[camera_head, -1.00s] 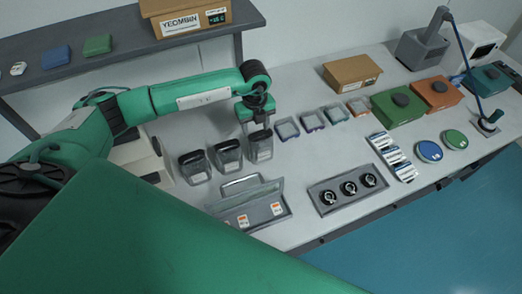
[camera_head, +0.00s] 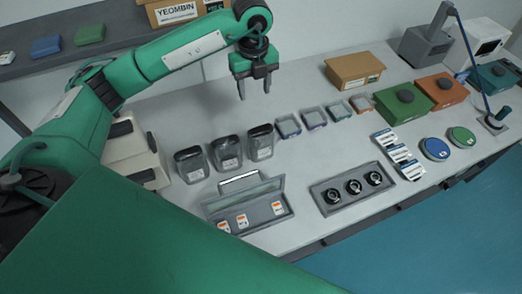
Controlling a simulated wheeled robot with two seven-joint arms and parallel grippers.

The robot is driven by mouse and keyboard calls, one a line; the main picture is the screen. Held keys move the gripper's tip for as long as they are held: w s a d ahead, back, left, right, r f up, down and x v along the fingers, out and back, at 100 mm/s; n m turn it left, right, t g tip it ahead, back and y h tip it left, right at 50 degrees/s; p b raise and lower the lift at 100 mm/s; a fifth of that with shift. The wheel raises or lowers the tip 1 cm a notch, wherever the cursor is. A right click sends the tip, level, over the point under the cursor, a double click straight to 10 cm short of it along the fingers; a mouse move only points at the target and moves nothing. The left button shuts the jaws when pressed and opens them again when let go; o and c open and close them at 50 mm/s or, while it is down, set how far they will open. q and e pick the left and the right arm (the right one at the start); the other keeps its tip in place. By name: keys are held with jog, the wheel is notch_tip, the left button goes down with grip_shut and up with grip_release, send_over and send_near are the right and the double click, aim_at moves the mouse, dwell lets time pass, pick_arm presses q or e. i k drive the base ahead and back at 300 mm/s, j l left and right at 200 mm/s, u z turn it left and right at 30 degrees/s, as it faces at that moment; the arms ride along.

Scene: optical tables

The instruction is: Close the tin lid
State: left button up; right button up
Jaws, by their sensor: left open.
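The grey tin (camera_head: 252,216) lies at the front of the table with its lid (camera_head: 243,193) raised at the back. Several small orange-and-white labelled items sit in it. My left gripper (camera_head: 255,90) is open and empty, pointing down above the table. It is behind and above the row of dark-lidded clear jars, apart from them and from the tin. My right gripper does not show.
Three jars (camera_head: 226,153) stand directly behind the tin. A grey tray with three black round pieces (camera_head: 353,187) lies to its right. Small trays (camera_head: 314,118) line up behind. A cardboard box (camera_head: 354,70) and green box (camera_head: 403,101) stand farther right.

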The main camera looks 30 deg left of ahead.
aim_at(263, 182)
jog(key=k+l, duration=0.5)
jog(key=k, duration=0.15)
jog(key=k+l, duration=0.5)
jog(key=k, duration=0.2)
